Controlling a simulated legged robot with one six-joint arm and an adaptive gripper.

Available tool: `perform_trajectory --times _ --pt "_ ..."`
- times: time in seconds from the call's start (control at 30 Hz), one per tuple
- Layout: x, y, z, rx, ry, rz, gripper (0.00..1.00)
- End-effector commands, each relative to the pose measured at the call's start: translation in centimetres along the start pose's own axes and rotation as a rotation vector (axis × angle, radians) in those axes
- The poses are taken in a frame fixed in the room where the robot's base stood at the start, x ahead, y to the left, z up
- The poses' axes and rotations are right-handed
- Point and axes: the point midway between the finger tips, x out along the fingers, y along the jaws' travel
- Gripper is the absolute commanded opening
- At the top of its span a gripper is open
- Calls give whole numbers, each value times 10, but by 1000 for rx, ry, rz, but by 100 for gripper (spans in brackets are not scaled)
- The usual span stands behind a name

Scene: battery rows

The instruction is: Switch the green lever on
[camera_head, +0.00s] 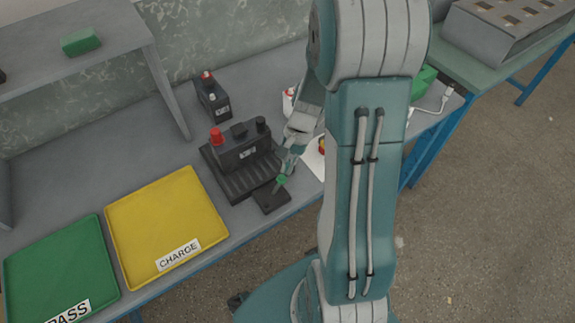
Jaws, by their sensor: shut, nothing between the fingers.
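The green lever (281,180) shows as a small green tip above a dark base box (270,200) at the front edge of the bench. My gripper (286,167) comes down from the upper right, shut, with its fingertips at or just above the green tip. I cannot tell whether they touch it. The lever's shaft is small and partly hidden, so its on or off position is unclear.
A dark tester with a red knob (240,150) stands left of the lever. A smaller dark battery (212,98) stands behind. A yellow CHARGE tray (165,215) and a green PASS tray (60,268) lie to the left. My arm hides the bench's right part.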

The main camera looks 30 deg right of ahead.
Motion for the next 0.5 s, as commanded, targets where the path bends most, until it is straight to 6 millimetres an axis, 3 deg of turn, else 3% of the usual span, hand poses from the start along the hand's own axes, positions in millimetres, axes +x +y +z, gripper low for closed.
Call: perform_trajectory --times 0.5 --pt "-4 -2 4 10 74 45 0"
